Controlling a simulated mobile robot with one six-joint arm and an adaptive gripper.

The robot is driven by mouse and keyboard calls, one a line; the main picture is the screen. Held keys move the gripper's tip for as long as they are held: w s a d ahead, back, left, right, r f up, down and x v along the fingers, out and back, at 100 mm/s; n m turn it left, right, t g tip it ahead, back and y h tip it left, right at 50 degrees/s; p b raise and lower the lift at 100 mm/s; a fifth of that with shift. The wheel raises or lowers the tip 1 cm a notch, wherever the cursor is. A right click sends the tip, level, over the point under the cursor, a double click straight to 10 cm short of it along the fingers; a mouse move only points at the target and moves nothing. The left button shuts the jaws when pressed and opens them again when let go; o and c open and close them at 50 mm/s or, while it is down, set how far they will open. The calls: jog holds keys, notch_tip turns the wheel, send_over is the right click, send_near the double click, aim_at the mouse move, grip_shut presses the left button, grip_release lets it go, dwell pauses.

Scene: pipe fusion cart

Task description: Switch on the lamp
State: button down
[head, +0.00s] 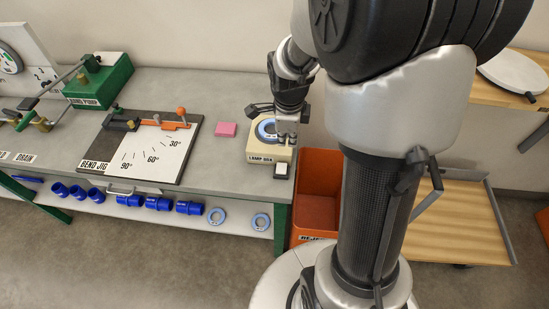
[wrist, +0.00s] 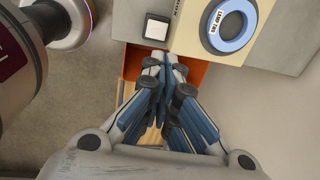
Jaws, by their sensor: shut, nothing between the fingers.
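A cream box (head: 256,152) with a label that starts with "LAMP" stands at the right end of the grey bench. A blue ring (head: 265,132) lies on its top; it also shows in the wrist view (wrist: 246,36), with a small label. A small black-and-white part (wrist: 157,27), possibly a switch, shows beside the box in the wrist view. My gripper (head: 287,141) is over the right side of the box in the head view. Its fingers are shut and empty, with the tips (wrist: 164,62) just below the black-and-white part in the wrist view. I cannot tell whether they touch anything.
An orange bin (head: 318,190) stands right of the bench, below my gripper. A pink block (head: 226,129) and the bend jig board (head: 140,148) lie left of the box. Blue fittings (head: 158,203) and rings sit on the shelf below. Bare bench lies behind the box.

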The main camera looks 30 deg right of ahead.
jog(key=shift+s, duration=0.1)
jog(key=b, duration=0.4)
send_near(286, 166)
jog(key=f, duration=0.6)
jog(key=shift+w+d+f, duration=0.35)
jog(key=shift+w+f, duration=0.05)
jog(key=shift+r+p, duration=0.1)
jog(key=shift+p, duration=0.4)
